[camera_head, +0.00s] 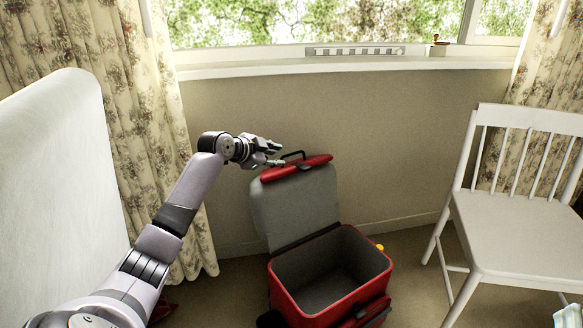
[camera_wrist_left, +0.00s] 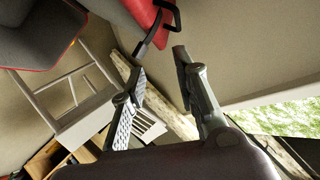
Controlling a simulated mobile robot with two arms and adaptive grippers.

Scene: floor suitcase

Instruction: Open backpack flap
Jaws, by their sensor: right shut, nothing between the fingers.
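The red backpack (camera_head: 379,277), shaped like a small case, stands on the floor with its dark inside showing and looking empty. Its flap (camera_head: 297,207) is raised, tilted back behind the opening, grey lining facing me. The flap's red edge (camera_head: 318,162) with a black handle (camera_head: 293,154) is at the top; the handle also shows in the left wrist view (camera_wrist_left: 177,17). My left gripper (camera_head: 277,155) is beside this red edge, at its left end. In the left wrist view its fingers (camera_wrist_left: 160,62) are apart with nothing between them. Contact with the flap cannot be told. My right gripper is not in view.
A white chair (camera_head: 510,230) stands to the right. A white padded surface (camera_head: 55,170) and a floral curtain (camera_head: 150,130) are at the left. The wall and windowsill (camera_head: 340,66) are behind the backpack. Floor between backpack and chair is mostly clear.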

